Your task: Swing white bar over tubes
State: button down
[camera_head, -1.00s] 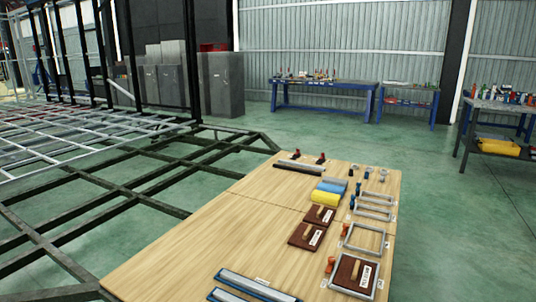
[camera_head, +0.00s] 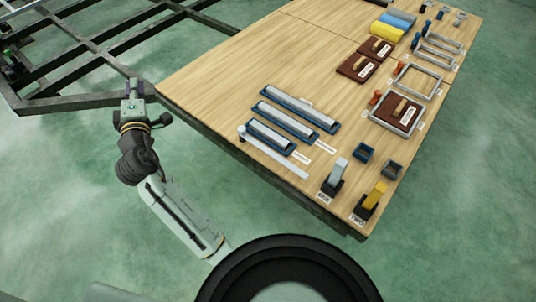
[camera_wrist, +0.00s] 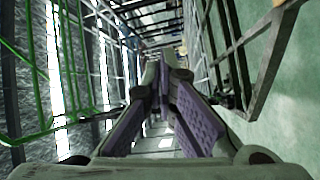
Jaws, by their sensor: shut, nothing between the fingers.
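The white bar (camera_head: 278,155) lies along the near left edge of the wooden table, with a round knob at its left end. Beside it, on its far side, pale tubes lie in blue trays: a nearer tube (camera_head: 270,137) and a farther tube (camera_head: 288,118). The bar and tubes are not in the wrist view.
The wooden table (camera_head: 225,80) has bare room left of the trays. A grey-handled switch (camera_head: 336,175) and a yellow-handled switch (camera_head: 371,198) stand near the bar's right end. Brown boards (camera_head: 358,68) and grey frames lie farther back. The dark chassis frame (camera_head: 60,100) is behind my gripper.

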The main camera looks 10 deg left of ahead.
jog(key=w+d+f+n+h, duration=0.1)
jog(key=d+f+h, duration=0.35)
jog(key=f, duration=0.55)
jog(key=w+d+f+n+h, duration=0.1)
jog(key=d+f+n+h, duration=0.15)
jog(key=d+f, duration=0.45)
jog(key=n+h+b, duration=0.2)
jog(key=n+h, duration=0.4)
jog(key=h, duration=0.4)
send_near(279, 157)
jog(key=p+x, duration=0.2)
jog(key=x, duration=0.2)
jog(key=shift+w+f, duration=0.2)
jog(key=shift+w, duration=0.25)
jog(key=shift+w+d, duration=0.2)
jog(key=shift+w, duration=0.15)
jog(key=x, duration=0.4)
jog(key=shift+w+d, duration=0.15)
jog(key=shift+d, duration=0.2)
